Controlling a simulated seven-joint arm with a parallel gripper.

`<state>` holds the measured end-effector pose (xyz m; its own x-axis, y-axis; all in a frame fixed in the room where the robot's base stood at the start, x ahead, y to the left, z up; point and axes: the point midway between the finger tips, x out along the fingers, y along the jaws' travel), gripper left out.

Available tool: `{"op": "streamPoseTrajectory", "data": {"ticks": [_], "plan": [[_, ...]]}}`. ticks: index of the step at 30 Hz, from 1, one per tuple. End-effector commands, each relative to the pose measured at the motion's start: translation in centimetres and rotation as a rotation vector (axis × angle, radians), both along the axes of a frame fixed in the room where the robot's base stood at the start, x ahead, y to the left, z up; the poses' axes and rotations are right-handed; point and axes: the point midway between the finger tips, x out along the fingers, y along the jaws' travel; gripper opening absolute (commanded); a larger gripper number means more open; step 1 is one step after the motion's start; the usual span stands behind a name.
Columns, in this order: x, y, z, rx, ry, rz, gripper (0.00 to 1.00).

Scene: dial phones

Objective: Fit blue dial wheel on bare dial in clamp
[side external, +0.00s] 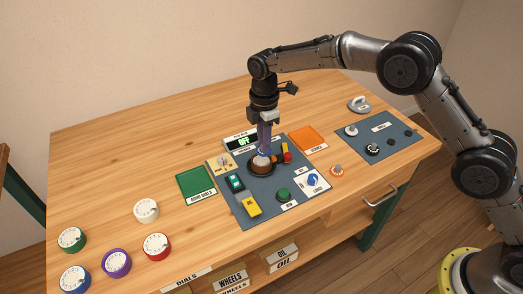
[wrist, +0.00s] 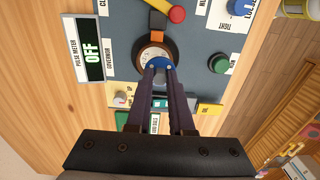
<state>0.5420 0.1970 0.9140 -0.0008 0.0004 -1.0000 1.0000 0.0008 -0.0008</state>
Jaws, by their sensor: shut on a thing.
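My gripper (side external: 263,150) points down over the clamp. The bare dial (wrist: 153,54) shows a pale face inside the dark brown round clamp (wrist: 172,50). In the side view the clamp (side external: 262,170) stands on the grey-blue work mat.
A red-ended lever (wrist: 177,14) stands beside the clamp. The pulse meter (side external: 242,142) reads OFF. A green pad (side external: 196,185) and an orange pad (side external: 308,139) flank the mat. Several dials, one blue-rimmed (side external: 75,279), stand at the front left. The back left table is clear.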

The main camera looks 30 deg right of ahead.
Motion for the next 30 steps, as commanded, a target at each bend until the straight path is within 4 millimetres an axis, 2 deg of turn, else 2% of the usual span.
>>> {"op": "streamPoseTrajectory", "data": {"ticks": [7,13,27,28,30], "plan": [[0.9,0.3,-1.2,0.000,0.000,0.000,0.00],[0.8,0.3,-3.9,0.000,0.001,0.000,0.00],[0.8,0.3,-4.6,0.000,0.000,0.000,0.00],[0.8,0.3,-4.6,0.000,-0.001,0.000,0.24],[0.8,0.3,-4.5,0.000,-0.001,0.000,0.36]]}}
